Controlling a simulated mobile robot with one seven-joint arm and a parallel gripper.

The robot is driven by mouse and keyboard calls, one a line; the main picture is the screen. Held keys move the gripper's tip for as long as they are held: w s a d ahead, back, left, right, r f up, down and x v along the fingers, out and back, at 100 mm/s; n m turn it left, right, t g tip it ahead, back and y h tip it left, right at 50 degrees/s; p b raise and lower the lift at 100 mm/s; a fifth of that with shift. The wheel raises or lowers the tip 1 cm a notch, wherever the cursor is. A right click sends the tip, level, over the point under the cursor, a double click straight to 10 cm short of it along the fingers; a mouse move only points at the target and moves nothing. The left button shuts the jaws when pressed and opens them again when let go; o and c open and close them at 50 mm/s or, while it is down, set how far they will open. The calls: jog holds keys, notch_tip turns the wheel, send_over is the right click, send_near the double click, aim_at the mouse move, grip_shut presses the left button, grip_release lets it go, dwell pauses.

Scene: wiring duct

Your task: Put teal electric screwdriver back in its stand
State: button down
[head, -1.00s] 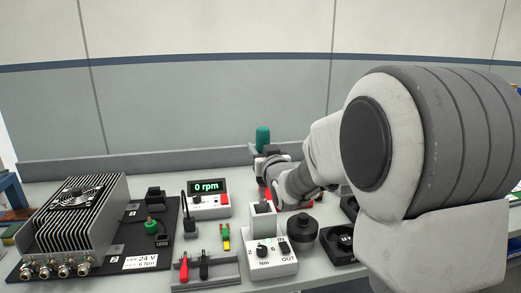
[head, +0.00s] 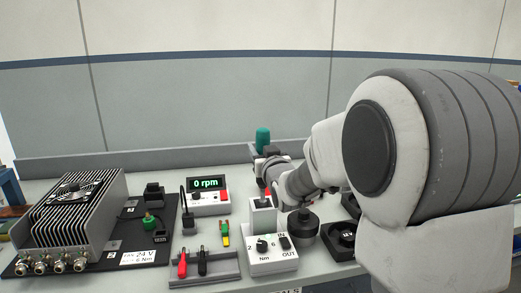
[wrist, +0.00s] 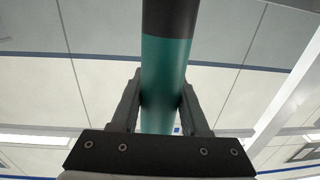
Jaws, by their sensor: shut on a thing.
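The teal electric screwdriver (head: 263,137) stands upright in my gripper (head: 270,158), its teal top showing above the jaws. In the wrist view its teal and black body (wrist: 166,70) runs between both fingers, which are shut on it. A white square socket (head: 263,214), which looks like the stand, rises from a white box with a dial marked Nm. My gripper is above and behind this socket in the head view. The lower end of the screwdriver is hard to make out, and I cannot tell whether it touches the socket.
A black round knob-like part (head: 304,224) sits right of the socket. A grey rack (head: 204,270) with red and black probes is in front left. An rpm display (head: 208,190) stands behind it. A finned metal unit (head: 72,215) fills the left. My arm hides the right side.

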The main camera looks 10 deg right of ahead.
jog(key=shift+f+b, duration=4.8)
jog(key=c, duration=0.6)
grip_release()
jog(key=shift+o, duration=1.4)
